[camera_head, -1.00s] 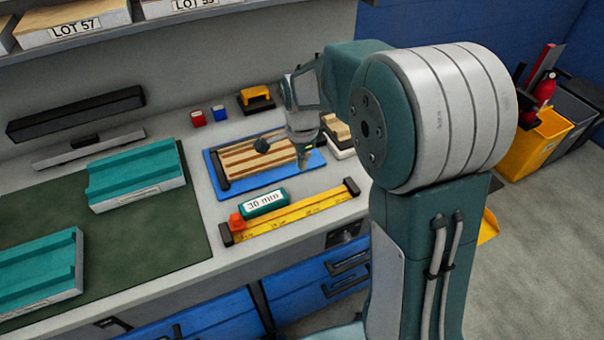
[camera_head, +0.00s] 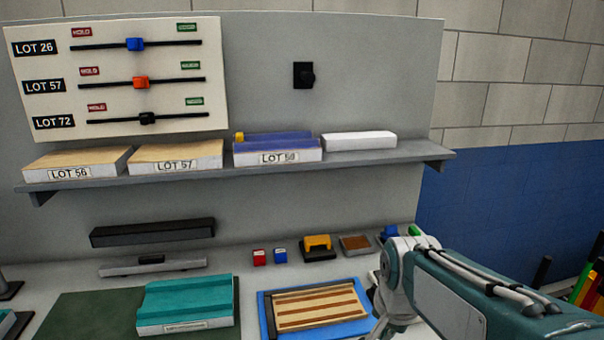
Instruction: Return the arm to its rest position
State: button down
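My arm (camera_head: 470,285) comes in from the lower right of the head view, bent over the bench. My gripper (camera_head: 388,327) hangs at the arm's end at the bottom edge, just right of the blue tray. Its fingertips are cut off or too small to make out, so its opening cannot be told. I see nothing clearly held in it.
A blue tray (camera_head: 266,322) holds a striped wooden panel (camera_head: 318,304). A teal block (camera_head: 188,298) sits on the green mat (camera_head: 90,312). A shelf (camera_head: 300,163) with lot-labelled panels runs above the bench, below a slider board (camera_head: 120,60).

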jog(key=s+d+r+n+t, duration=0.1)
jog(key=s+r+n+t, duration=0.1)
jog(key=s+n, duration=0.6)
jog(key=s+t, duration=0.1)
jog(key=s, duration=0.3)
jog(key=shift+s+d+r, duration=0.2)
jog(key=shift+s+r, duration=0.05)
jog(key=shift+r, duration=0.15)
